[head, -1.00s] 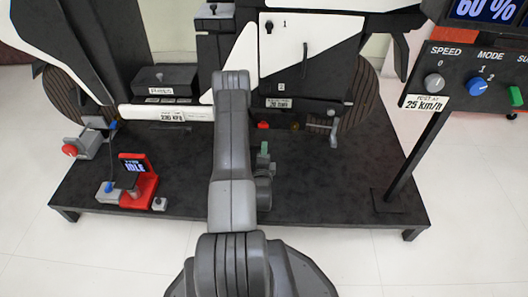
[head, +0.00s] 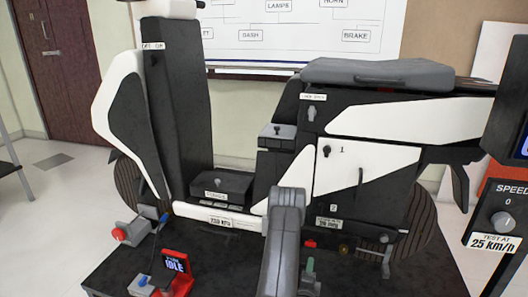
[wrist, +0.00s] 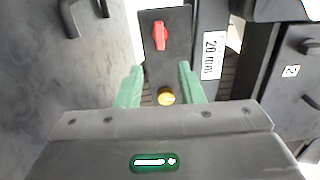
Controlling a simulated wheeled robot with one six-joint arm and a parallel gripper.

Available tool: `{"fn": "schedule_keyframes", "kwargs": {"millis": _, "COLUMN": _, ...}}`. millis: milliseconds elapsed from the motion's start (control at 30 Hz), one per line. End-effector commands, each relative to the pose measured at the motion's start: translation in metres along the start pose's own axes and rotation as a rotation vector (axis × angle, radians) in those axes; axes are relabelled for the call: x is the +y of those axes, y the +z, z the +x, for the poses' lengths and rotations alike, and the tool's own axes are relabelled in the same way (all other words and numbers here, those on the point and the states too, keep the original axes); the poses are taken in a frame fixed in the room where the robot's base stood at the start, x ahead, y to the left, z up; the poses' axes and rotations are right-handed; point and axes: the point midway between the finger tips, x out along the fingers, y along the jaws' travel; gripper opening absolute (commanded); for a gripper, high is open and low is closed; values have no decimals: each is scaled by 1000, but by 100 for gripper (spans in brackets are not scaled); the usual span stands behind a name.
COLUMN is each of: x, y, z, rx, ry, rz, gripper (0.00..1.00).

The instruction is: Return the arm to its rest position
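My arm (head: 284,245) rises from the bottom of the head view, in front of the black and white scooter. Its upper end is bent, and its base is cut off by the picture edge. My gripper (head: 310,266) shows only in part there, as a green finger beside the arm low over the black platform. In the wrist view my gripper (wrist: 158,82) has its two green fingers apart with nothing held between them. A yellow round knob (wrist: 166,98) and a red knob (wrist: 160,36) on a dark panel show between and beyond the fingers.
The scooter (head: 370,175) stands close beyond my arm on the platform (head: 120,265). A red device reading IDLE (head: 176,265) and a grey clamp with a red knob (head: 130,228) are at left. A control panel (head: 500,220) is at right. Open floor (head: 50,210) lies at far left.

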Motion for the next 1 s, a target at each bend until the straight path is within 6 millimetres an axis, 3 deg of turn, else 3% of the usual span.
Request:
{"fn": "schedule_keyframes", "kwargs": {"millis": 300, "x": 2, "y": 0, "z": 65, "rx": 0, "ry": -5, "rz": 0, "gripper": 35}}
{"fn": "schedule_keyframes", "kwargs": {"millis": 500, "x": 1, "y": 0, "z": 94, "rx": 0, "ry": -4, "rz": 0, "gripper": 35}}
{"fn": "schedule_keyframes", "kwargs": {"millis": 700, "x": 0, "y": 0, "z": 107, "rx": 0, "ry": -1, "rz": -1, "gripper": 35}}
{"fn": "schedule_keyframes", "kwargs": {"millis": 1000, "x": 0, "y": 0, "z": 106, "rx": 0, "ry": 0, "rz": -6, "gripper": 35}}
